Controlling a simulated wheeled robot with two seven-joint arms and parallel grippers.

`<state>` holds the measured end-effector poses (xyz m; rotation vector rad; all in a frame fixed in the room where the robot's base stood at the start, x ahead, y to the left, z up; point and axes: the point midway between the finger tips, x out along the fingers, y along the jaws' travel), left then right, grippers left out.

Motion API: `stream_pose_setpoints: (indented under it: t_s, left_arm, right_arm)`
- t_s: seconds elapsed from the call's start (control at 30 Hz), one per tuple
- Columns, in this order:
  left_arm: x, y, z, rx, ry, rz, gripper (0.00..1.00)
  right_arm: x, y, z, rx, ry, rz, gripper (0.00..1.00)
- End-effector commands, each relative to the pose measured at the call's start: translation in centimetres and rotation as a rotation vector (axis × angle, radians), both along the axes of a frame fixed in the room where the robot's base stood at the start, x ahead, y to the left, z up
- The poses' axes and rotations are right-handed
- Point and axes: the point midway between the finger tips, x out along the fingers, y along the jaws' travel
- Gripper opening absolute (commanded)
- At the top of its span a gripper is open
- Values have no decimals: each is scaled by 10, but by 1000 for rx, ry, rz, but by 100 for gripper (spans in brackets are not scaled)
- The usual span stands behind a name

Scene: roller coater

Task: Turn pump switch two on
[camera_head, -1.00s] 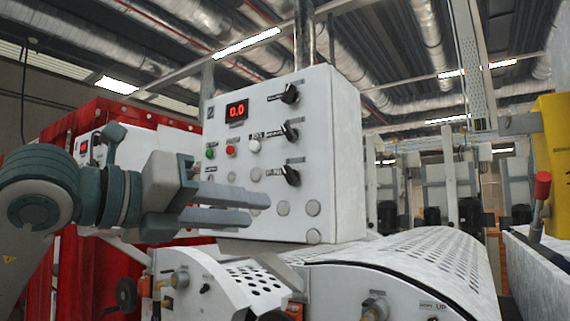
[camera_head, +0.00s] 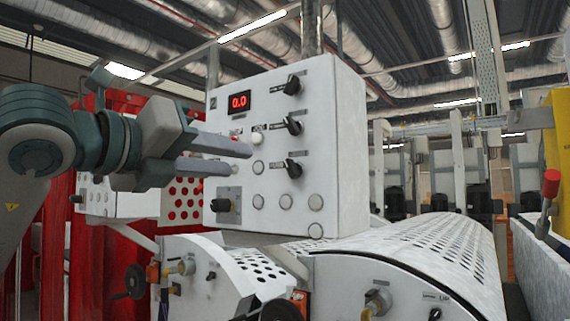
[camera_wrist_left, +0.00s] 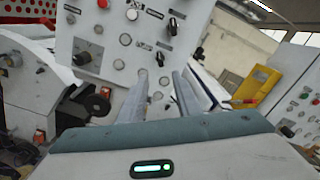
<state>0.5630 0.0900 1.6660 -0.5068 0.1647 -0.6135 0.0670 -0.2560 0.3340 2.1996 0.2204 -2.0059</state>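The white control panel (camera_head: 335,150) carries a red "0.0" display and three black rotary switches in a column: top (camera_head: 292,84), middle (camera_head: 292,126) and bottom (camera_head: 293,168). Their labels are too small to read, so I cannot tell which is pump switch two. Another black knob (camera_head: 222,205) sits at the panel's lower left. My left gripper (camera_head: 243,161) is in front of the panel, left of the bottom switch, with its fingers apart and nothing between them. It hides part of the button row. In the left wrist view the fingers (camera_wrist_left: 160,78) also show a gap.
A perforated roller cover (camera_head: 430,250) lies below the panel at the right. A red-tipped lever (camera_head: 550,185) and a yellow panel (camera_head: 560,130) stand at the far right. A red sheet (camera_head: 90,260) is behind my left arm.

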Motion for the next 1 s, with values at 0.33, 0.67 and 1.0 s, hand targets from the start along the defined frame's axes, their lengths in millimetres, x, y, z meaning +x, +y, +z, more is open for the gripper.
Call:
stream_pose_setpoints:
  t_s: [0.33, 0.67, 1.0]
  left_arm:
    - [47, -35, 5, 1, 3, -2, 30]
    - [94, -69, 5, 1, 3, -2, 30]
    - [122, -90, 1, 0, 0, -1, 30]
  right_arm:
    - [0, 1, 35, 1, 0, -1, 46]
    - [0, 1, 68, 1, 0, -1, 46]
    - [0, 1, 86, 1, -1, -1, 46]
